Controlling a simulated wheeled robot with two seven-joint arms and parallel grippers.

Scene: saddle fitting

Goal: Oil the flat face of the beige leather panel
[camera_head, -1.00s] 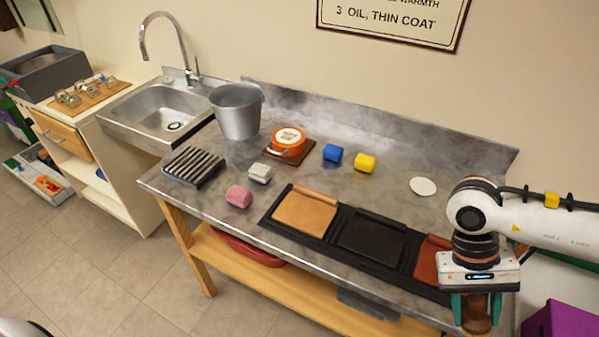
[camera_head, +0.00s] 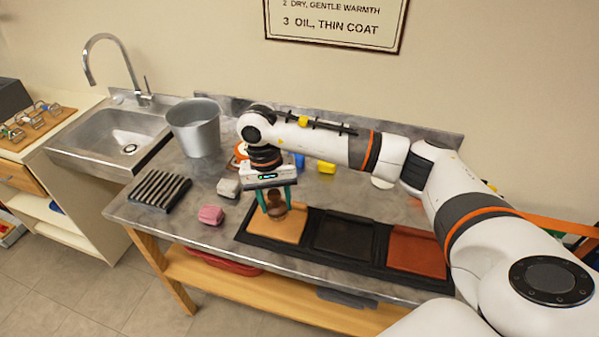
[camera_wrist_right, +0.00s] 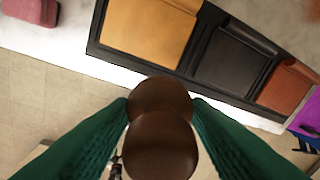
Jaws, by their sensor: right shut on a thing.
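The beige leather panel (camera_head: 287,231) lies in the left bay of a black tray on the bench; it also shows at the top of the right wrist view (camera_wrist_right: 147,32). My right gripper (camera_head: 276,205) has green fingers shut on a brown, rounded tool (camera_wrist_right: 160,125). In the head view it holds the tool upright over the upper part of the beige panel. I cannot tell whether the tool touches the panel. The tool's lower end is hard to make out. My left gripper is not in view.
The black tray (camera_head: 380,270) also holds a black panel (camera_head: 343,236) and a red-brown panel (camera_head: 417,252). A pink block (camera_head: 211,214), a whitish block (camera_head: 228,187) and a ribbed rack (camera_head: 160,191) sit to the left. A metal bucket (camera_head: 195,128) stands behind.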

